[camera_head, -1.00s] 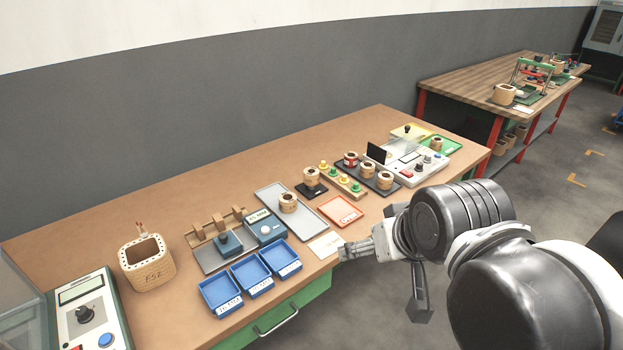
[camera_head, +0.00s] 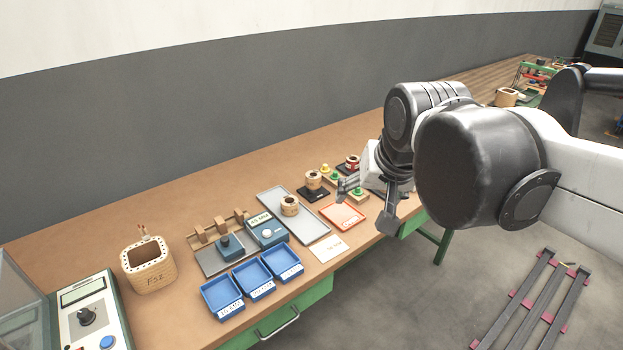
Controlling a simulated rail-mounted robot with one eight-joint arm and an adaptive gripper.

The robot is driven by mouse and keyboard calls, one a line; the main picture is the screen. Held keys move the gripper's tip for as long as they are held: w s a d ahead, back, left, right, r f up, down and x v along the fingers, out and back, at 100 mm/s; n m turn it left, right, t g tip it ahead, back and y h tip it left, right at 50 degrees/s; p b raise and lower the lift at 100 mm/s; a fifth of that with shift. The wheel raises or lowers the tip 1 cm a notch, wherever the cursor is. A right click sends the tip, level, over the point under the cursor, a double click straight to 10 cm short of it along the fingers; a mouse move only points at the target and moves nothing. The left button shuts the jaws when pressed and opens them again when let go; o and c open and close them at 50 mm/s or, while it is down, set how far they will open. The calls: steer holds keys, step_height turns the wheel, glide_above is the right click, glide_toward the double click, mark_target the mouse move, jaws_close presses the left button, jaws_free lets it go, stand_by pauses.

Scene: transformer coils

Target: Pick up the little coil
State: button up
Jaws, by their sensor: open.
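A small tan coil (camera_head: 290,206) stands upright on the long grey tray (camera_head: 307,228). A second small tan coil (camera_head: 313,180) stands on a black square base (camera_head: 316,196), just behind and to the right. A coil with a dark red band (camera_head: 351,163) is farther right, partly hidden by my arm. I cannot tell from size alone which is the little coil.
The orange-red tray (camera_head: 342,216) and a white card (camera_head: 327,248) lie near the bench's front edge. Blue bins (camera_head: 222,297), a blue device (camera_head: 265,232) and a woven box (camera_head: 147,266) stand to the left. My arm covers the bench's right part.

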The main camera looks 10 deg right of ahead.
steer(key=w+r+m+g, duration=0.1)
steer(key=w+r+m, duration=0.25)
steer(key=w, duration=0.85)
steer(key=m+g+p, duration=0.1)
steer(key=m+g, duration=0.4)
steer(key=m, duration=0.6)
glide_above(313, 175)
steer(key=s, duration=0.2)
step_height(313, 175, down, 16)
steer(key=f, duration=0.8)
steer(key=shift+d+f, duration=0.2)
steer(key=shift+f, duration=0.1)
steer(key=f, duration=0.4)
steer(key=shift+w+a+f+p, duration=0.2)
steer(key=shift+w+a+p, duration=0.1)
steer(key=shift+w+a, duration=0.05)
steer(key=shift+f, duration=0.4)
steer(key=shift+c, duration=0.2)
